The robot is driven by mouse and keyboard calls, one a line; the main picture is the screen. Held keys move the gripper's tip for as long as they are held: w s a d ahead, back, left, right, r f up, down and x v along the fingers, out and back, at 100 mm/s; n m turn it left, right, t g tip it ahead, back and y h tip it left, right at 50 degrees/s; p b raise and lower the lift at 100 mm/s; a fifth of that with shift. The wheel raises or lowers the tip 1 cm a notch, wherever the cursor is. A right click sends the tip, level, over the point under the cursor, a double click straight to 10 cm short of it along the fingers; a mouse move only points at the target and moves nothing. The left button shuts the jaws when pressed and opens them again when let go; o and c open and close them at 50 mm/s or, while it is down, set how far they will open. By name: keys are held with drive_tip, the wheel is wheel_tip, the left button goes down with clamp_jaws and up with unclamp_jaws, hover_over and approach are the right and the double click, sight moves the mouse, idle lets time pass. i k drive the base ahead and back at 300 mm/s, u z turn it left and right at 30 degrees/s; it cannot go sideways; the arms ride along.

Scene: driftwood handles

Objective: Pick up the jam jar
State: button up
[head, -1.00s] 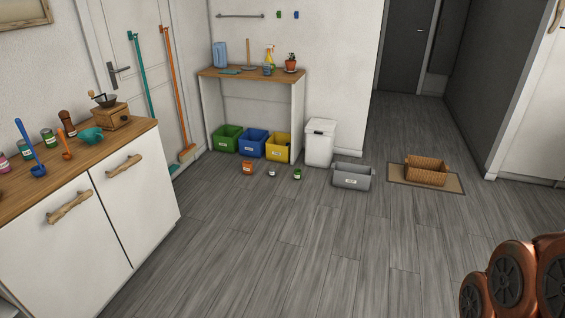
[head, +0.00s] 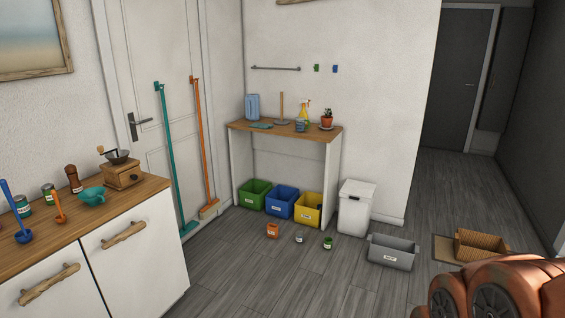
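No jar can be read for certain as the jam jar. Two jars with pale labels stand upright on the wooden counter at the left: a nearer jar (head: 22,206) and a green-lidded jar (head: 48,194). On the floor before the bins stand a small grey-topped jar (head: 299,237) and a green-topped jar (head: 328,243), with a small orange container (head: 272,231) beside them. Their labels are too small to read. Copper-coloured parts of my arm show at the lower right. My gripper is not in view.
The white cabinet (head: 140,255) with driftwood handles fills the lower left. Green (head: 254,202), blue (head: 281,210) and yellow (head: 307,217) bins stand under a wooden bench (head: 262,131). A white bin (head: 356,208), grey crate (head: 391,259) and basket (head: 480,247) stand further right. The middle floor is clear.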

sight(300, 237)
drive_tip(key=u, duration=0.45)
drive_tip(key=i, duration=4.75)
drive_tip(key=z, duration=0.5)
